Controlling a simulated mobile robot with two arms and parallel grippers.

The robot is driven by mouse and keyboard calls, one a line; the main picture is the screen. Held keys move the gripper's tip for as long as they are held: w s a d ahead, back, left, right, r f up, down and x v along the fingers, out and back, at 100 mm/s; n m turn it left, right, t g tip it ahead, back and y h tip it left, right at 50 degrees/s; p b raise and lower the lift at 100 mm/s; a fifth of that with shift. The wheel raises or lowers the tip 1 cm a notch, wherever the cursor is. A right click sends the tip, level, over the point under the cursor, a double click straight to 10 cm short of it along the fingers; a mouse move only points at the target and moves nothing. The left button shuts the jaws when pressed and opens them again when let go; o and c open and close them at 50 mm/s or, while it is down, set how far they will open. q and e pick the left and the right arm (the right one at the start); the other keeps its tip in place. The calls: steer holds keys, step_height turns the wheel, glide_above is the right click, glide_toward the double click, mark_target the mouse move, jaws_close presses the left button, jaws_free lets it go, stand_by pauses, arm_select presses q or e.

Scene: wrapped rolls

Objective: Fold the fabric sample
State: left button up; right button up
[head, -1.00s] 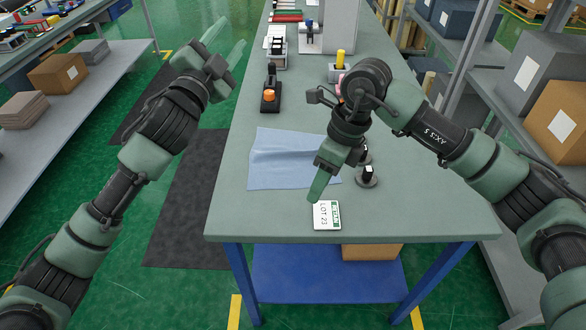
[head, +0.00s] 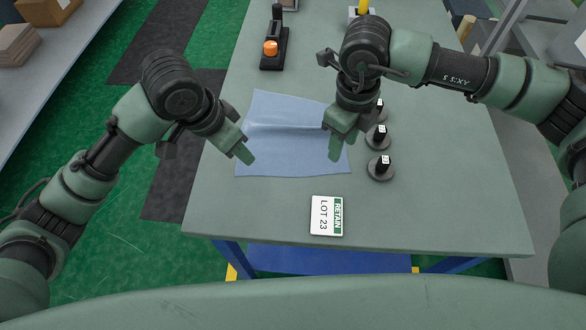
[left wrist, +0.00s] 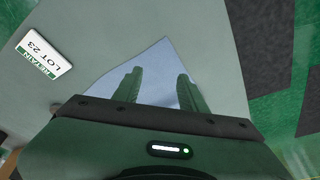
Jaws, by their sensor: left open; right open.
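The fabric sample (head: 285,152) is a light blue cloth lying on the grey-green table, with a raised crease running across it. In the left wrist view the cloth (left wrist: 155,68) shows partly, behind my left fingers. My left gripper (head: 247,157) is above the cloth's left part, pointing down. The wrist view shows its two fingers (left wrist: 158,88) apart with nothing between them. My right gripper (head: 334,152) is over the cloth's right part, open. I cannot tell whether either gripper touches the cloth. The right gripper and forearm hide some of the cloth's right edge.
A white and green card reading "RETAIN LOT 23" (head: 326,215) lies in front of the cloth. Several dark round weights with knobs (head: 380,168) stand right of it. A black device with an orange knob (head: 271,48) stands behind. The table's front right is clear.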

mark_target(246, 166)
arm_select(q)
steer(key=x, duration=0.3)
steer(key=a+x, duration=0.1)
steer(key=shift+s+d+f, duration=0.15)
steer(key=shift+s+f, duration=0.05)
steer(key=shift+f, duration=0.3)
arm_select(e)
steer(key=f, duration=0.5)
steer(key=shift+w, duration=0.25)
arm_select(q)
steer(key=shift+f, duration=0.2)
arm_select(e)
steer(key=shift+s+f, duration=0.1)
steer(key=shift+f, duration=0.05)
arm_select(q)
steer(key=shift+f, duration=0.25)
arm_select(e)
steer(key=shift+f, duration=0.25)
arm_select(q)
steer(key=shift+r, duration=0.15)
arm_select(e)
steer(key=shift+r, duration=0.1)
arm_select(q)
jaws_close()
arm_select(e)
jaws_close()
arm_select(q)
steer(key=shift+r, duration=0.1)
arm_select(e)
steer(key=shift+d, duration=0.1)
